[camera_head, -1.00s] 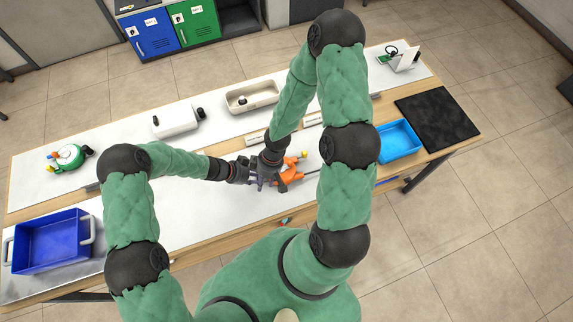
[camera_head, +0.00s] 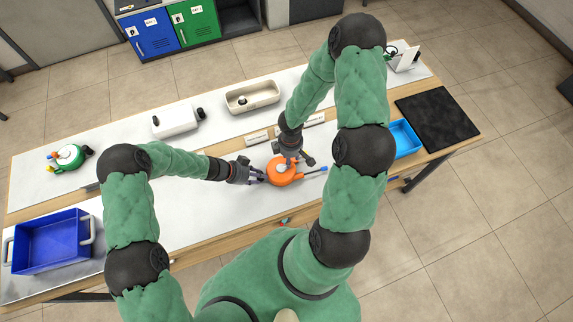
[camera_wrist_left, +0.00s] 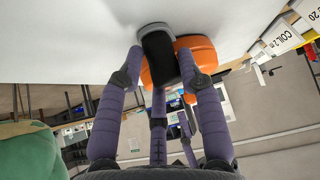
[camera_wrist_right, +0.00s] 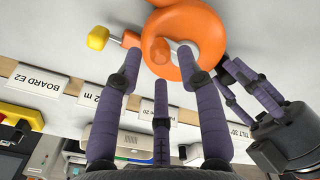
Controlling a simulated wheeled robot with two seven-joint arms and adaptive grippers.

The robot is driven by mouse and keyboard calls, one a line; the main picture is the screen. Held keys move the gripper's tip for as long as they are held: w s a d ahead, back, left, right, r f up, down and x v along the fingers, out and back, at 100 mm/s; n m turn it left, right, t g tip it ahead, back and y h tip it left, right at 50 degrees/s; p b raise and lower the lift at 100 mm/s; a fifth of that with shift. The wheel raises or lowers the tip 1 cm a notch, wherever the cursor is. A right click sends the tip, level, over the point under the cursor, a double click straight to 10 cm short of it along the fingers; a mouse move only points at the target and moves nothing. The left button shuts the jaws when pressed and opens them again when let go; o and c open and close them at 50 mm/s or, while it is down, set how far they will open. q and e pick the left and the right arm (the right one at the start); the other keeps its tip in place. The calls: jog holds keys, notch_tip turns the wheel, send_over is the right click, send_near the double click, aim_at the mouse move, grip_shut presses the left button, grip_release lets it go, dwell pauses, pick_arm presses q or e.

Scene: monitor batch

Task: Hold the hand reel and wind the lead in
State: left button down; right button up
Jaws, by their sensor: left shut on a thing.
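The orange hand reel (camera_head: 284,174) is at the table's middle, with a pale hub. My left gripper (camera_head: 256,177) is shut on its dark handle (camera_wrist_left: 160,58), from the left. My right gripper (camera_head: 291,158) is over the reel's far side. In the right wrist view its fingers are apart on either side of an orange knob (camera_wrist_right: 156,50) on the reel's face; I cannot see contact. A yellow piece (camera_wrist_right: 97,38) on an orange stub sticks out from the reel. The lead with a blue end (camera_head: 322,169) runs right on the table.
A white box (camera_head: 177,120) and a beige tray (camera_head: 252,96) stand at the back. A light-blue tray (camera_head: 405,138) and black mat (camera_head: 437,117) are right.

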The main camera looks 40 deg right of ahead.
jog(key=shift+f, duration=1.25)
jog(key=n, duration=0.3)
jog(key=shift+n, duration=0.4)
jog(key=n, duration=0.3)
jog(key=shift+n, duration=0.4)
jog(key=n, duration=0.6)
grip_shut()
